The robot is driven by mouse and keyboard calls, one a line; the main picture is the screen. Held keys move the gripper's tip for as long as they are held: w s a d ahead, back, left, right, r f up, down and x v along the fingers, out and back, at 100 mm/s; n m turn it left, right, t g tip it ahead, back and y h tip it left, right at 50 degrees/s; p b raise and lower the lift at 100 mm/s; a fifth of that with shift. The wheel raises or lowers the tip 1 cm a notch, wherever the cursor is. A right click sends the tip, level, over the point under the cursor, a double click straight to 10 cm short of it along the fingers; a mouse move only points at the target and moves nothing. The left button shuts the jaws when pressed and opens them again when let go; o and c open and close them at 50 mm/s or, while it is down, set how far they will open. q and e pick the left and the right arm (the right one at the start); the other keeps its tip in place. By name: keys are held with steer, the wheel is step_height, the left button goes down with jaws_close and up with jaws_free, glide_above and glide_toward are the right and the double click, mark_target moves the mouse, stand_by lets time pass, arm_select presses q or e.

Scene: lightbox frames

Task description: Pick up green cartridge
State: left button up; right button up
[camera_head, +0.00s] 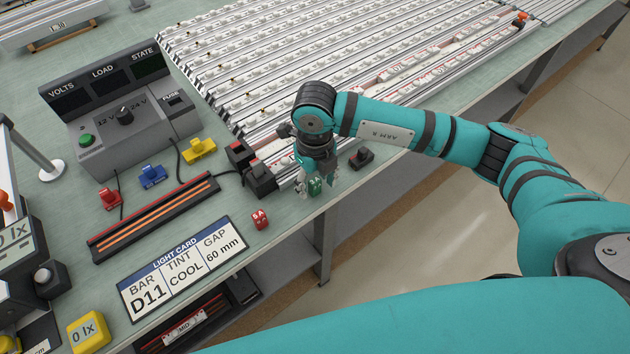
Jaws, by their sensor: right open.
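The green cartridge (315,187) is a small green block on the bench near its front edge. My right gripper (318,182) points down right over it, with its fingers open around or just beside the cartridge. The gripper partly hides the cartridge, and I cannot tell whether the fingers touch it. My left gripper is not in view.
A red cartridge (260,219) marked 5A stands left of the gripper. A black clip block (261,179) is close on the left, and a small black piece (361,157) on the right. The light card (182,268) lies front left. LED bars fill the back.

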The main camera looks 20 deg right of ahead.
mark_target(312, 185)
steer(key=shift+f, duration=0.3)
steer(key=c, duration=0.9)
steer(key=shift+r, duration=0.1)
steer(key=shift+w+r+b, duration=0.1)
steer(key=shift+r+b, duration=0.2)
steer(key=shift+r, duration=0.15)
steer(key=shift+s+a+r+b, duration=0.25)
steer(key=shift+r+b, duration=0.1)
steer(key=shift+r, duration=0.25)
steer(key=shift+s+a+r+b, duration=0.25)
steer(key=shift+r+b, duration=0.1)
steer(key=shift+r, duration=0.25)
steer(key=s+a+b, duration=0.1)
steer(key=s+a, duration=0.2)
steer(key=s+a+r+b, duration=0.1)
steer(key=s+a, duration=0.2)
steer(key=s, duration=0.1)
steer(key=s+a+b, duration=0.1)
steer(key=s+a, duration=0.2)
steer(key=s, duration=0.1)
steer(key=shift+s+a+r, duration=0.2)
steer(key=shift+r, duration=0.1)
